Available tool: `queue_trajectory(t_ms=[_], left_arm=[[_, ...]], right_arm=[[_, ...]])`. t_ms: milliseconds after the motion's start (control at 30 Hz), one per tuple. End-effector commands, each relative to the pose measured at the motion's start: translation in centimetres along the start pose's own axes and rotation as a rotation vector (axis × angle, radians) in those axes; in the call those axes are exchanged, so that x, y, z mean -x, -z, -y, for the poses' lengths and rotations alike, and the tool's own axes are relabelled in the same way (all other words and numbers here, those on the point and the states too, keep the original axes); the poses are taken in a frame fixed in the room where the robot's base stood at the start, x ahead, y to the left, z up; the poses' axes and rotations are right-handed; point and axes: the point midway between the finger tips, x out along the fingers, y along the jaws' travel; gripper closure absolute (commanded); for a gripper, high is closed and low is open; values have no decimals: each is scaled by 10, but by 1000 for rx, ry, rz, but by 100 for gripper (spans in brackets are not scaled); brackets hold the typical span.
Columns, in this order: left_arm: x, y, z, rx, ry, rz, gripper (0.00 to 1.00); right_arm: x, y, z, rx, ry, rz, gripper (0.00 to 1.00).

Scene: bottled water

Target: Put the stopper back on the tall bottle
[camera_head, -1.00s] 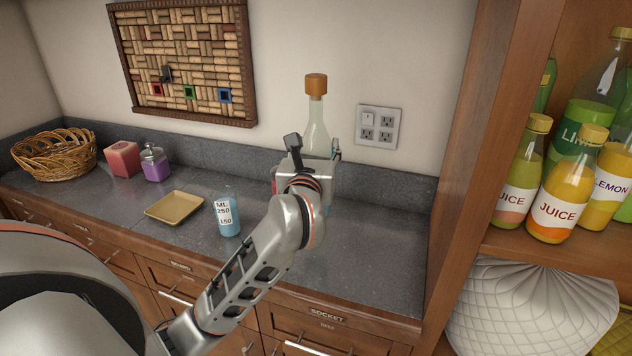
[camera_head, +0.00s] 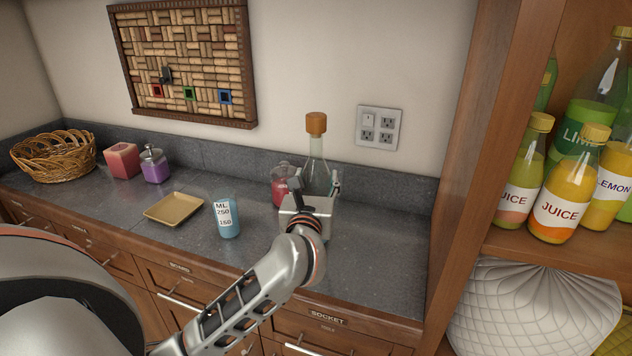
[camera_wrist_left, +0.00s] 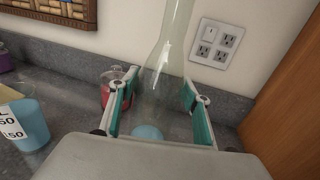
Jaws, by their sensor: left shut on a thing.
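The tall clear bottle (camera_head: 316,172) stands upright near the back of the counter, in front of the wall. A brown cork stopper (camera_head: 316,123) sits at the top of its neck. My left gripper (camera_head: 312,190) is shut on the bottle's body, hiding its lower part in the head view. In the left wrist view the bottle (camera_wrist_left: 165,62) rises between the two green-padded fingers of my left gripper (camera_wrist_left: 155,108), with some blue at its bottom. The bottle's top is out of that view. My right gripper is not in view.
A red jar (camera_head: 280,187) stands close left of the bottle. A wooden shelf (camera_head: 480,130) with juice bottles bounds the right. The counter (camera_head: 380,250) right of the gripper is clear.

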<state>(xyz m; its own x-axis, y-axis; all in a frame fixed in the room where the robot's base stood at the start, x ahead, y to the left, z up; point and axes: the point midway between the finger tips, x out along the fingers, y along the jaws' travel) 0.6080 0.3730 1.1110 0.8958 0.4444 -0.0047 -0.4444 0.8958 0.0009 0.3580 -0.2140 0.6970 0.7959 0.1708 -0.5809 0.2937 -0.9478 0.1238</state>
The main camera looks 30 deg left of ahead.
Motion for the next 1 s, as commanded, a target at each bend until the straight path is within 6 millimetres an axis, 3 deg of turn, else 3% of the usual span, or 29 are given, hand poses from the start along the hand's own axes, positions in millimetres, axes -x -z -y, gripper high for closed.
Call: queue_trajectory(t_ms=[467, 500, 567, 1000], left_arm=[[0, 4, 0, 1, 0, 7, 100], [0, 7, 0, 1, 1, 1, 50], [0, 6, 0, 1, 1, 1, 36], [0, 0, 0, 1, 1, 1, 36]], right_arm=[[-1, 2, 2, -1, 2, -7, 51], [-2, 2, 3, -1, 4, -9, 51], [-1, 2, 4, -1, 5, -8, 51], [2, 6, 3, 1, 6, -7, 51]])
